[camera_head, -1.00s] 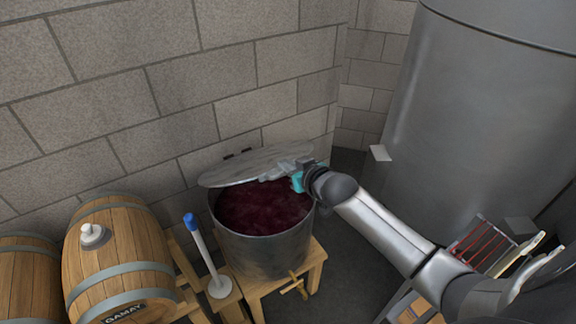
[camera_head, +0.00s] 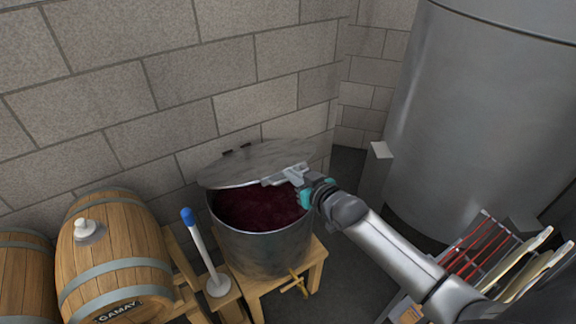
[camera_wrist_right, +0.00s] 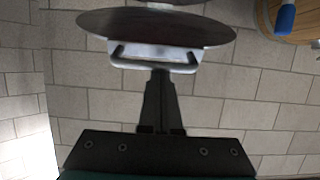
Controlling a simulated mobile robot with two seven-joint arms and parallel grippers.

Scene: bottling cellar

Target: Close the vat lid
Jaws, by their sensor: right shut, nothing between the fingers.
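The vat (camera_head: 262,250) is a round grey metal pot of dark red liquid on a wooden stand. Its grey lid (camera_head: 240,165) is partly open, tilted up, with its hinge side toward the block wall. My right gripper (camera_head: 274,179) is at the lid's front right edge, above the vat rim. In the right wrist view, the lid (camera_wrist_right: 185,27) shows its dark round face and a light bar handle (camera_wrist_right: 152,57). My right gripper (camera_wrist_right: 160,73) is shut there, its tips at or just against the handle, with nothing between them. My left gripper is out of view.
A wooden barrel (camera_head: 112,250) and a blue-topped white rod on a base (camera_head: 202,250) stand left of the vat. A large steel tank (camera_head: 480,120) stands at the right. A rack with red bars (camera_head: 475,248) is at the lower right. The block wall is close behind.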

